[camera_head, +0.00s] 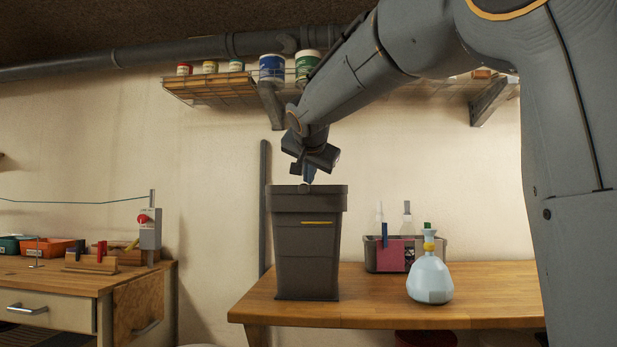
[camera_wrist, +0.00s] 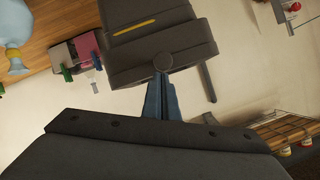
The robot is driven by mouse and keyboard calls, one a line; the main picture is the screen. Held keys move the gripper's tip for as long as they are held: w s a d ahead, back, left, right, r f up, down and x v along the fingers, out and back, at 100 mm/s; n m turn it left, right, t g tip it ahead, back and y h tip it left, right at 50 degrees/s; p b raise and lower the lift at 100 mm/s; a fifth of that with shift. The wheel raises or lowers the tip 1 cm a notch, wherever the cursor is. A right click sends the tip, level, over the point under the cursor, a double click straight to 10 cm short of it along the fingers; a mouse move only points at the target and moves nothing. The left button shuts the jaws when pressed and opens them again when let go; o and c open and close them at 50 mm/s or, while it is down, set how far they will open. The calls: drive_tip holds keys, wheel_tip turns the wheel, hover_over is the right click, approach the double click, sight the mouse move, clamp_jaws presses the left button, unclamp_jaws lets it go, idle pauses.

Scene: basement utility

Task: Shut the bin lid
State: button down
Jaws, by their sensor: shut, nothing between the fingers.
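The dark grey bin (camera_head: 307,255) stands upright on the wooden bench. Its top band, which looks like the lid (camera_head: 328,198), appears level across the bin in the head view; I cannot tell whether it is fully down. In the wrist view the bin (camera_wrist: 150,28) appears upside down, with the band (camera_wrist: 200,52) nearest me and a round knob (camera_wrist: 163,62) at its edge. My gripper (camera_head: 308,180) is shut and empty, pointing down just at the bin's top. Its blue fingers (camera_wrist: 162,77) end at the knob, touching or very close.
A pale blue flask (camera_head: 429,280) and a grey caddy (camera_head: 438,252) with bottles stand right of the bin. A wire shelf (camera_head: 210,90) with cans hangs above, near my arm. A second workbench (camera_head: 60,285) is at left. Bench front right is clear.

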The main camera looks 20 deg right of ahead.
drive_tip(key=d+v, duration=0.1)
drive_tip(key=v, duration=1)
drive_tip(key=shift+s+d+r+p, duration=0.25)
drive_tip(key=shift+s+r+p, duration=0.1)
drive_tip(key=shift+r+p, duration=0.1)
drive_tip(key=s+a+f+n+g+y+p, duration=0.1)
drive_tip(key=s+f+n+g+p, duration=0.15)
drive_tip(key=f, duration=1.15)
drive_tip(key=s+a+f+n+g+y+p, duration=0.1)
drive_tip(key=s+f+n+g+p, duration=0.2)
drive_tip(key=f, duration=1)
drive_tip(key=s+a+f+n+g+y+p, duration=0.1)
drive_tip(key=s+f+g+p, duration=0.1)
drive_tip(key=s+f, duration=0.8)
drive_tip(key=s+a+f+n+g+y+p, duration=0.1)
drive_tip(key=s+f+g, duration=0.4)
drive_tip(key=s+f, duration=0.5)
drive_tip(key=s+a+n+p, duration=0.1)
drive_tip(key=s+p, duration=0.1)
drive_tip(key=s, duration=0.2)
drive_tip(key=shift+s, duration=0.2)
drive_tip(key=shift+a+n, duration=0.1)
drive_tip(key=shift+n, duration=0.15)
